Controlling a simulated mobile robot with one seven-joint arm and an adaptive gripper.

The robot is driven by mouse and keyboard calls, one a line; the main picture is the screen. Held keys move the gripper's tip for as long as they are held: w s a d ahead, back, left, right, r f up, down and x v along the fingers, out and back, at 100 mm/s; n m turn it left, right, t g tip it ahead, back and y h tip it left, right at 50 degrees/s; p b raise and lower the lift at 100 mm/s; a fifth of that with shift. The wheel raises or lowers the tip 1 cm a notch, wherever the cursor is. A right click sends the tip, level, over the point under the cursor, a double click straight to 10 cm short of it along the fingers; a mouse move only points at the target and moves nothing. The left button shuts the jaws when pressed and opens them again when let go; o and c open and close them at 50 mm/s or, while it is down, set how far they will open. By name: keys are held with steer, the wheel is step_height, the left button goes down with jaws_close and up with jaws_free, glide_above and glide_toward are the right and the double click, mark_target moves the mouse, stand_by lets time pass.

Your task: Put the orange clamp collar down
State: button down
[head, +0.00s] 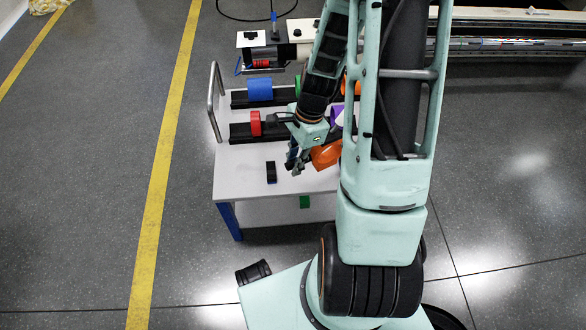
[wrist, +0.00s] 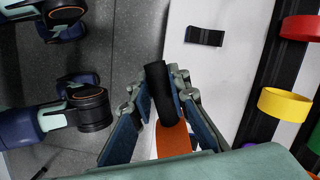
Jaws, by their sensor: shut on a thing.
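My gripper (head: 293,162) is over the front part of the white cart top, with its fingers pointing down. In the wrist view, my gripper (wrist: 160,85) is shut with a black cylindrical part between its fingers. The orange clamp collar (wrist: 174,142) shows just behind that black part, between the fingers and nearer the palm. In the head view the orange clamp collar (head: 326,155) is to the right of the fingers, partly covered by my arm. I cannot tell whether it touches the cart top.
The white cart (head: 240,170) has bare room at its front left, around a small black block (head: 271,172). Behind are black rails with a red ring (head: 255,123) and a blue ring (head: 260,90). A yellow ring (wrist: 285,104) stands at right in the wrist view.

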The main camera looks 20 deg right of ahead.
steer(key=w+f+b, duration=0.1)
steer(key=f, duration=0.2)
steer(key=w+f+b, duration=0.1)
steer(key=w+f, duration=0.1)
steer(key=f, duration=0.1)
steer(key=w+d+f+b, duration=0.1)
steer(key=f, duration=0.2)
steer(key=shift+w, duration=0.4)
steer(key=c, duration=1.8)
jaws_free()
steer(key=shift+c, duration=0.2)
step_height(320, 180, up, 12)
steer(key=d+p, duration=0.2)
steer(key=p, duration=0.2)
steer(key=shift+d, duration=0.15)
